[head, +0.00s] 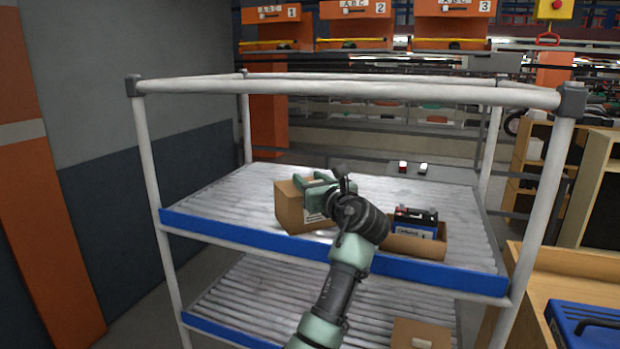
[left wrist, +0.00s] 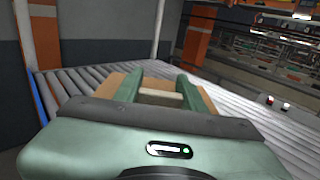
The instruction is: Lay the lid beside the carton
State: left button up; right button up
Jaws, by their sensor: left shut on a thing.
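A brown cardboard carton (head: 289,208) stands upright on the upper slatted deck, left of the middle. My left gripper (head: 300,182) is at its top, coming from the front right, and hides much of it. In the left wrist view, the fingers (left wrist: 158,88) are shut on a pale bar (left wrist: 161,99), which looks like the grip of the lid. Brown board (left wrist: 112,80) shows on both sides of the fingers. Whether the lid still rests on the carton or is just lifted, I cannot tell. My right gripper is in neither view.
A low cardboard tray (head: 425,250) holding a dark blue battery (head: 416,221) stands right of the carton. White posts and a top rail (head: 350,92) frame the rack. A blue edge strip (head: 240,233) runs along the front. The deck left of the carton is clear.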

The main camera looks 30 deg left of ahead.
pick_arm(q)
jog(key=shift+s+r, duration=0.1)
jog(key=shift+s, duration=0.05)
jog(key=o, duration=1.3)
jog(key=shift+o, duration=0.2)
jog(key=shift+d, duration=0.2)
jog(key=b+v, duration=0.4)
jog(key=v, duration=0.7)
jog(key=shift+s+d, duration=0.2)
jog(key=shift+s, duration=0.1)
